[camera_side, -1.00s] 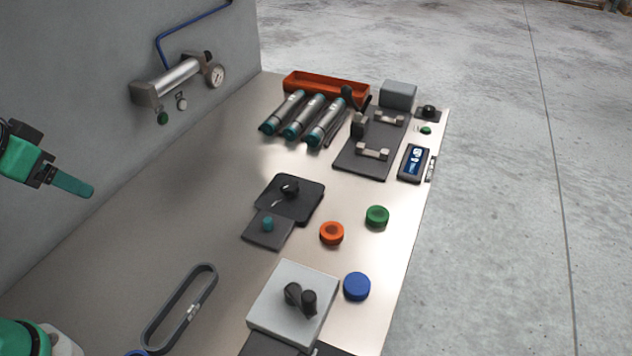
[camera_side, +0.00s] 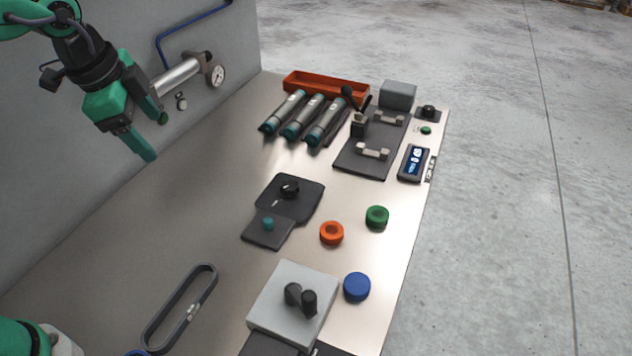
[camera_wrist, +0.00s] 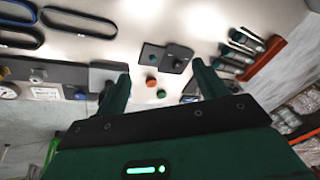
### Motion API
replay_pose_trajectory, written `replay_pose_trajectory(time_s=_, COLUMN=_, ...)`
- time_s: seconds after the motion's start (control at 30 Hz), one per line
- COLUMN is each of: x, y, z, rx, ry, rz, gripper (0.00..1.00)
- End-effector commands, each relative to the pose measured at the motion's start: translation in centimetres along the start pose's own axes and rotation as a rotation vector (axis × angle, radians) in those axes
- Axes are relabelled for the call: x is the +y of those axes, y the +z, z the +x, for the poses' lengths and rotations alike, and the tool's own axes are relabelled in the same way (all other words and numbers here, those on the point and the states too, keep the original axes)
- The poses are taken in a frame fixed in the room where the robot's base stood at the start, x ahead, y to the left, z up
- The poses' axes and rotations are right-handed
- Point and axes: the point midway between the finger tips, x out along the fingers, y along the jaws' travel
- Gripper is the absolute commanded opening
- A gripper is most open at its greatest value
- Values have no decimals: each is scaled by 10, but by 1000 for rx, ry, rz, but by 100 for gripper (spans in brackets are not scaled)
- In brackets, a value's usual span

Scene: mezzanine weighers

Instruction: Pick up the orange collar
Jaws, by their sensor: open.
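The orange collar (camera_side: 331,233) is a short ring lying flat on the metal bench, right of the middle in the side view. It also shows in the wrist view (camera_wrist: 151,81), small and distant between the fingers. My gripper (camera_side: 156,139) is high at the upper left in the side view, well apart from the collar. In the wrist view my gripper (camera_wrist: 161,68) has its two green fingers spread with nothing held. No part of the collar is visibly hidden.
A green collar (camera_side: 377,216) and a blue collar (camera_side: 357,286) lie close to the orange one. A grey box with black knobs (camera_side: 270,309) and a dark knob plate (camera_side: 306,207) flank it. Teal-ended cylinders (camera_side: 296,124) lie farther back. The bench's left middle is clear.

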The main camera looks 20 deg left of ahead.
Motion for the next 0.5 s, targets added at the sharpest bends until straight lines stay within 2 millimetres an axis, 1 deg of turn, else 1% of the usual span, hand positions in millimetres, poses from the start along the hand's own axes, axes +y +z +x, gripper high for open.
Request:
replay_pose_trajectory(time_s=0.03, x=-3, y=-12, z=6, rx=-7, ry=15, rz=67, gripper=71)
replay_pose_trajectory(time_s=0.23, x=-10, y=-53, z=29, rx=-22, ry=63, rz=340, gripper=71)
replay_pose_trajectory(time_s=0.5, x=-10, y=-108, z=70, rx=-29, ry=132, rz=710, gripper=71)
